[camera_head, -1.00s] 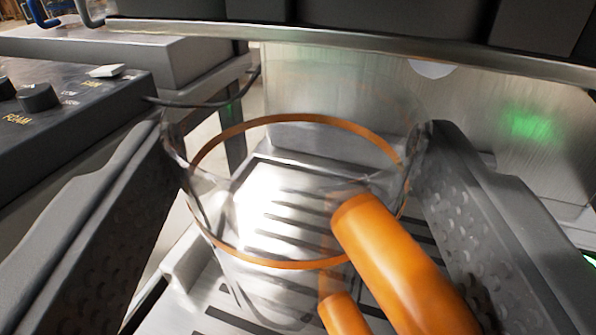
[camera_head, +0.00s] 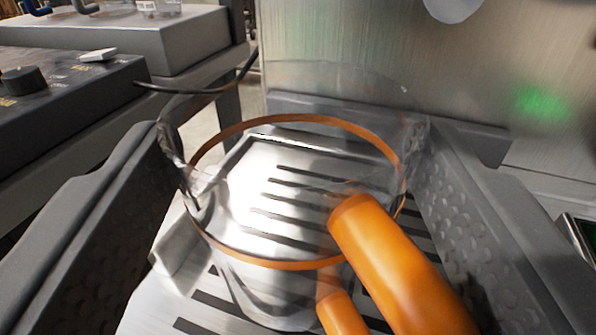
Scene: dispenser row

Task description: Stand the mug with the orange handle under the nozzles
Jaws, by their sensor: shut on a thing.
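The mug (camera_head: 285,268) is clear glass with an orange ring around it and an orange handle (camera_head: 395,262) that points toward the camera at the lower right. My gripper (camera_head: 295,150) is shut on the mug, with one dark textured finger on each side of it. The mug looks upright. The slotted metal drip tray (camera_head: 190,312) shows through and around the glass. I cannot tell whether the mug's base touches the tray.
A brushed metal back panel (camera_head: 400,60) with a green glow stands behind the tray. At the left is a dark control box (camera_head: 70,95) with a knob and a switch, and a grey block (camera_head: 150,50) behind it. A black cable (camera_head: 205,88) runs near the left finger.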

